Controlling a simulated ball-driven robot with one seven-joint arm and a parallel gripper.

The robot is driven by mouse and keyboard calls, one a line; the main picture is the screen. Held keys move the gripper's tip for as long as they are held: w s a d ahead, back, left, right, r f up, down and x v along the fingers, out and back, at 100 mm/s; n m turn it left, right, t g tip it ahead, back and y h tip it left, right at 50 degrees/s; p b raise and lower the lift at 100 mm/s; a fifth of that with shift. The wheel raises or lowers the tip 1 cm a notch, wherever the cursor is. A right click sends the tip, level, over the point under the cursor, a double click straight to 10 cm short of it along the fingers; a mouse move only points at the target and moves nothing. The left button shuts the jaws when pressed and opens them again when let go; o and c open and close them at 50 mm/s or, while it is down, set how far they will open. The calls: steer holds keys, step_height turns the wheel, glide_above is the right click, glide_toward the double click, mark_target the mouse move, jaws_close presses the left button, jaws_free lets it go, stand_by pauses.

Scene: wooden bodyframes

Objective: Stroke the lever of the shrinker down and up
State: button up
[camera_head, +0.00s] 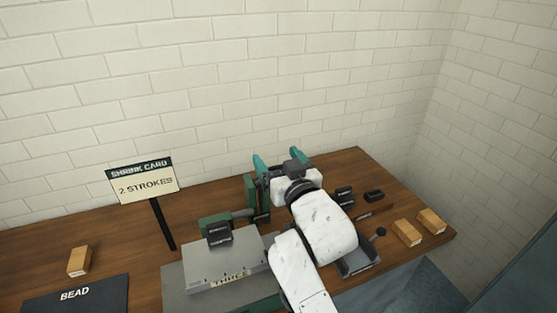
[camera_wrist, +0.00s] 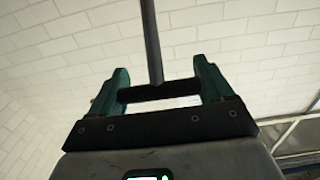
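The green shrinker (camera_head: 262,204) stands on the wooden bench, partly hidden behind my arm and a grey box. Its lever shows in the wrist view as a dark rod (camera_wrist: 151,45) ending in a black crossbar grip (camera_wrist: 158,92). My gripper (camera_head: 279,158) is raised above the bench beside the shrinker. Its two green fingers are wide apart in the wrist view (camera_wrist: 160,84). The crossbar lies across the gap between them, its ends close to both fingers; whether they press on it I cannot tell. In the head view the lever is largely hidden by my gripper.
A shrink card (camera_head: 144,184) reading "2 STROKES" stands at left. A grey box (camera_head: 205,267) fronts the shrinker. Small dark pieces (camera_head: 374,195) sit right of my arm.

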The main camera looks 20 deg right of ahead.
steer(key=c, duration=1)
steer(key=s+f+t+b, duration=0.4)
steer(key=s+f+b, duration=0.4)
steer(key=b, duration=1.6)
step_height(320, 180, down, 5)
steer(key=shift+s+r+t+b, duration=0.1)
steer(key=shift+s+t+b, duration=0.1)
steer(key=shift+t+b, duration=0.15)
steer(key=shift+s+f+b, duration=0.3)
steer(key=shift+f+b, duration=0.65)
steer(key=shift+s+f+b, duration=0.3)
steer(key=shift+f+b, duration=0.6)
steer(key=shift+f, duration=0.15)
steer(key=o, duration=1.4)
steer(key=shift+s, duration=0.1)
steer(key=b+v, duration=0.3)
steer(key=v, duration=0.7)
steer(key=shift+s+f, duration=0.1)
steer(key=shift+s, duration=0.25)
